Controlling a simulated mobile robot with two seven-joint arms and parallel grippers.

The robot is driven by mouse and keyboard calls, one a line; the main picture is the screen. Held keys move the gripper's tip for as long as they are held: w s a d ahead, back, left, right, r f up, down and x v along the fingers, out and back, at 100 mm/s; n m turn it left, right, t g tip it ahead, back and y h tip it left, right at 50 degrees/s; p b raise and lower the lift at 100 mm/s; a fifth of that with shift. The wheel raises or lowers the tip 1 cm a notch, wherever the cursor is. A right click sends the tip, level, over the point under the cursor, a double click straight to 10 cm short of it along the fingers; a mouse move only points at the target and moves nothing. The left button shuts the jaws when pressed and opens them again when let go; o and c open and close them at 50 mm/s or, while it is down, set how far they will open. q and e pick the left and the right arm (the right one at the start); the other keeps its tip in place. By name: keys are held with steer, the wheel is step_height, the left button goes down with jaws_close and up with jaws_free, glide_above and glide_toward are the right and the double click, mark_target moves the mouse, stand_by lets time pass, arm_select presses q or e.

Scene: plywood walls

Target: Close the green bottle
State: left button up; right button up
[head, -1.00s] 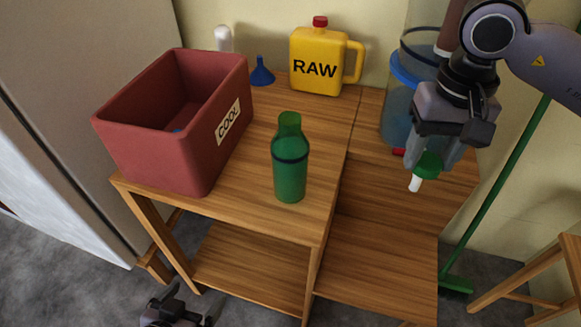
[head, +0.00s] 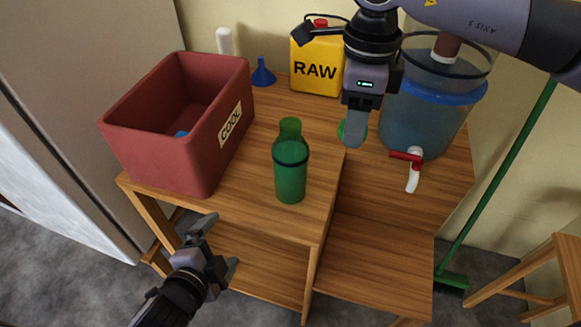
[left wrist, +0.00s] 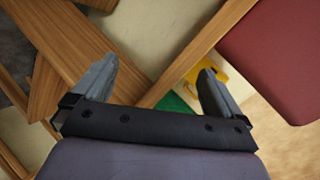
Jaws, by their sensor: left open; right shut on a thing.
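The green bottle (head: 290,172) stands upright on the wooden table, with a dark band round its shoulder and its neck (head: 290,127) uncapped. My right gripper (head: 354,138) is at the bottle's right, a little away from its neck. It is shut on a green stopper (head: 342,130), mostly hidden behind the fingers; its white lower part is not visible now. My left gripper (head: 220,243) is open and empty, low at the table's front, left of and below the bottle. In the left wrist view, a green patch (left wrist: 174,103), likely the bottle, shows between the open fingers.
A red crate (head: 152,150) marked COOL stands left. A blue funnel (head: 262,76), a white bottle (head: 224,40) and a yellow RAW jug (head: 316,78) stand behind. A blue-rimmed container (head: 420,118) with a red-handled tap (head: 408,156) stands right. The table around the bottle is clear.

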mark_target(295, 149)
steer(key=w+a+r+m, duration=0.1)
steer(key=a+r+m, duration=0.1)
steer(key=m, duration=0.4)
steer(key=w+a+r+m+p, duration=0.1)
steer(key=a+r+m, duration=0.1)
steer(key=a+m, duration=0.2)
steer(key=w+a+r+m+p, duration=0.1)
steer(key=a+r+m, duration=0.1)
steer(key=m, duration=0.7)
steer(key=shift+a+m, duration=0.4)
steer(key=shift+a, duration=0.2)
arm_select(q)
steer(key=w+d+r+m+t+h, duration=0.1)
steer(key=r+m, duration=0.5)
steer(key=m, duration=0.7)
steer(key=w+d+r+m+t+h, duration=0.1)
steer(key=d+r+m+t+h, duration=0.2)
steer(key=m, duration=1)
steer(key=d+r+h, duration=0.2)
steer(key=d+r, duration=0.1)
steer(key=d, duration=0.2)
steer(key=shift+w+r, duration=0.35)
steer(key=shift+w, duration=0.05)
arm_select(e)
steer(key=shift+w+a+r+m, duration=0.1)
steer(key=shift+a+r+m, duration=0.15)
steer(key=shift+m, duration=0.45)
arm_select(q)
steer(key=x, duration=1.2)
